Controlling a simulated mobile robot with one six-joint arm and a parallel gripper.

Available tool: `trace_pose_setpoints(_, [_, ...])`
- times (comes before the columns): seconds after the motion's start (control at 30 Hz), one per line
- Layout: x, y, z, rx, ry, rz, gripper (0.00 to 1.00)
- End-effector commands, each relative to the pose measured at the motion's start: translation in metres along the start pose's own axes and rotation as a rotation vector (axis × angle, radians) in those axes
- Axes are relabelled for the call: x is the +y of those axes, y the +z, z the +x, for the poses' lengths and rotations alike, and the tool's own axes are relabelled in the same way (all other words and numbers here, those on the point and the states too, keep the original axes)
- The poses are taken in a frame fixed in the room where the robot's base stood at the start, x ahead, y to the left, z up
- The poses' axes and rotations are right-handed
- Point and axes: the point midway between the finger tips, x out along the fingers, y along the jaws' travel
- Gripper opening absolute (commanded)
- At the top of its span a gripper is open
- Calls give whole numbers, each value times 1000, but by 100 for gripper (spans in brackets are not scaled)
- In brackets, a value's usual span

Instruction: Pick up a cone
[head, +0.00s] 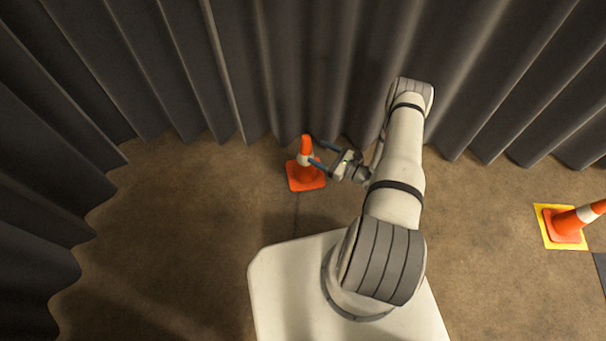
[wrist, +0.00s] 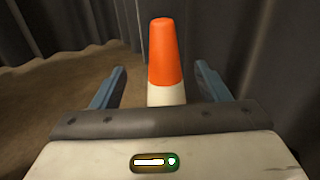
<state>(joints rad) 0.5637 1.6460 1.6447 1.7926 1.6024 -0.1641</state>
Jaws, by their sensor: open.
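An orange cone (head: 305,174) with a white band stands upright on the floor in front of the curtain. My gripper (head: 313,149) is open, with its fingers reaching toward the cone from the right at about the height of its upper part. In the wrist view the cone (wrist: 165,52) shows its orange top and white band between the two blue fingers of my gripper (wrist: 158,82), with gaps on both sides. Its lower part is hidden behind the gripper body there. A second orange cone (head: 567,224) stands on a yellow square (head: 549,236) at the right edge.
Grey pleated curtains (head: 290,60) run along the back and the left side, close behind the nearer cone. The brown floor (head: 190,230) is clear to the left and between the two cones. A dark grey patch (head: 600,268) is partly in view at the right edge.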

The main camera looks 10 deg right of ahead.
Motion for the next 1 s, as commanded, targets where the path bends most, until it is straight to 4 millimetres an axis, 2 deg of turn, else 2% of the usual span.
trace_pose_setpoints(0.03, [1,-13,-4,-1,-24,9,69])
trace_pose_setpoints(0.17, [1,-22,-1,-1,-48,17,69])
trace_pose_setpoints(0.7, [-7,-24,66,-2,-47,17,69])
trace_pose_setpoints(1.0, [-8,-22,70,-1,-50,19,69])
